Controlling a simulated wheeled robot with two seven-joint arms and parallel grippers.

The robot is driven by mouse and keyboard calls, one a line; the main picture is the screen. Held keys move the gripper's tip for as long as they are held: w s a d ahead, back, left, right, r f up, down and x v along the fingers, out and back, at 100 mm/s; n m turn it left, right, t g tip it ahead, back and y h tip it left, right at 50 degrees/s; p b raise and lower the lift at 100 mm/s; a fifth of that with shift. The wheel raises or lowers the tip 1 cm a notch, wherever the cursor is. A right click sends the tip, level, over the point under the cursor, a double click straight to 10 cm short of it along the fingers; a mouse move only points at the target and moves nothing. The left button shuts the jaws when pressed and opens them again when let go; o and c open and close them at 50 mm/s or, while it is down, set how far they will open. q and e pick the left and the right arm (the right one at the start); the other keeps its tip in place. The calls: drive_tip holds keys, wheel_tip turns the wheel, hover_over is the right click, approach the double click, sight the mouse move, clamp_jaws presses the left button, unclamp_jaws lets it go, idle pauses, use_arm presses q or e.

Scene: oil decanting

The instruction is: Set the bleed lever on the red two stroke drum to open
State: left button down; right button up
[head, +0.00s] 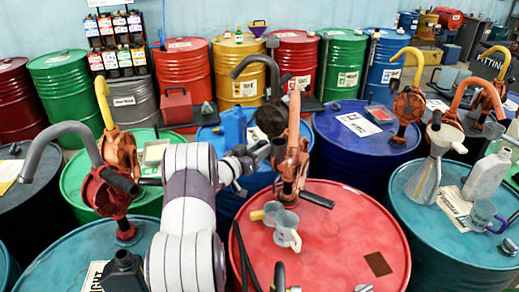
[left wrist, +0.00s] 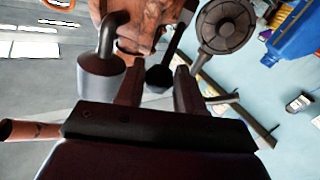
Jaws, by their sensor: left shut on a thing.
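The red two stroke drum (head: 340,215) stands front centre in the head view. A rusty orange hand pump (head: 293,160) stands upright at its far left edge. My left gripper (head: 262,150) is beside the pump on its left. In the left wrist view, a dark lever with a round black knob (left wrist: 158,78) shows between the fingers of my left gripper (left wrist: 158,88). The gripper is shut on this lever. The pump body (left wrist: 140,20) is just beyond. The lever is hardly visible in the head view, and its setting cannot be read. My right gripper is not in view.
Grey measuring jugs (head: 287,232) and a brown square patch (head: 378,264) are on the red drum's top. A blue jerrycan (head: 233,128) stands on the blue drum behind. Teal drums (head: 425,235) with pumps and containers crowd both sides, leaving narrow gaps.

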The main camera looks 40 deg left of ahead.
use_arm(q)
drive_tip(key=c, duration=1)
unclamp_jaws()
drive_tip(key=shift+f, duration=0.35)
drive_tip(key=shift+w+a, duration=0.1)
drive_tip(key=shift+w, duration=0.15)
drive_tip(key=shift+s+r, duration=0.1)
drive_tip(key=shift+s, duration=0.1)
drive_tip(key=s+a+p, duration=0.1)
drive_tip(key=s+p, duration=0.1)
drive_tip(key=s, duration=1)
drive_tip(key=shift+a+p, duration=0.2)
drive_tip(key=shift+p, duration=0.1)
